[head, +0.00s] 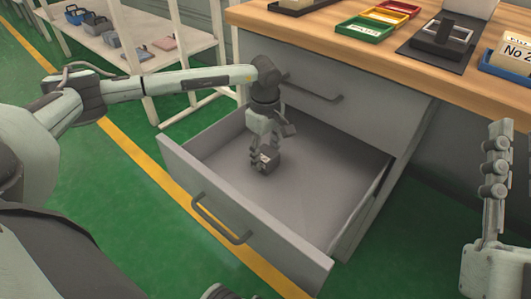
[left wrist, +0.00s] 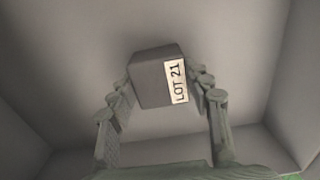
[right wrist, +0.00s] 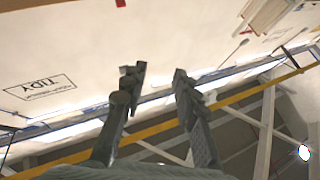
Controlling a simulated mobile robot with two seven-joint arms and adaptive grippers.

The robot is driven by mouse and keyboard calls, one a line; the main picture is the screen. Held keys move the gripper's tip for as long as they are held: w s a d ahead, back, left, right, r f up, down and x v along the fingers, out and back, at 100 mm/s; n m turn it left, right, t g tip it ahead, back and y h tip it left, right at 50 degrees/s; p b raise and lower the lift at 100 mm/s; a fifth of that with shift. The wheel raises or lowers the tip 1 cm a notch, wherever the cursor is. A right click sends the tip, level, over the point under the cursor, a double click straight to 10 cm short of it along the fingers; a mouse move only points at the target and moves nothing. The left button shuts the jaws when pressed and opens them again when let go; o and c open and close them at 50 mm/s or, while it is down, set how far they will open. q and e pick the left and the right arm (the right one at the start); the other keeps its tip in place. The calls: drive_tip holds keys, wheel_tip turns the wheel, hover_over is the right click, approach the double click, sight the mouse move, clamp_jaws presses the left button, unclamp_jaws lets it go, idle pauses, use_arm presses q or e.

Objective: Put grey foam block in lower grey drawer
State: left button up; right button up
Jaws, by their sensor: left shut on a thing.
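The grey foam block (head: 265,161) is a small dark cube inside the open lower grey drawer (head: 235,215). In the left wrist view the block (left wrist: 152,82) carries a white label reading "LOT 21". My left gripper (head: 262,150) reaches down into the drawer and is shut on the block, one finger on each side. I cannot tell whether the block touches the drawer floor. The drawer is otherwise empty. My right gripper (head: 496,150) is raised at the right edge; in the right wrist view its fingers (right wrist: 155,85) are apart with nothing between them.
The closed upper drawer (head: 350,85) sits above, under the wooden worktop (head: 330,30). Small red, yellow and green trays (head: 365,27) and a black stand (head: 440,40) are on the worktop. A white shelf (head: 130,50) stands at the left.

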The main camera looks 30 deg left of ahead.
sight(265, 153)
use_arm(q)
drive_tip(key=o, duration=1)
drive_tip(key=shift+o, duration=0.2)
use_arm(e)
drive_tip(key=shift+r, duration=0.1)
drive_tip(key=shift+r, duration=0.1)
use_arm(q)
drive_tip(key=shift+r, duration=0.35)
wheel_tip(265, 153, up, 7)
drive_tip(key=shift+r+p, duration=0.1)
drive_tip(key=shift+p, duration=0.55)
use_arm(e)
drive_tip(key=shift+w+a+f+g, duration=0.2)
drive_tip(key=shift+a+f+g, duration=0.05)
drive_tip(key=shift+f+g, duration=0.3)
drive_tip(key=shift+w+a+f+g, duration=0.2)
drive_tip(key=shift+f+g, duration=0.25)
drive_tip(key=shift+f, duration=0.2)
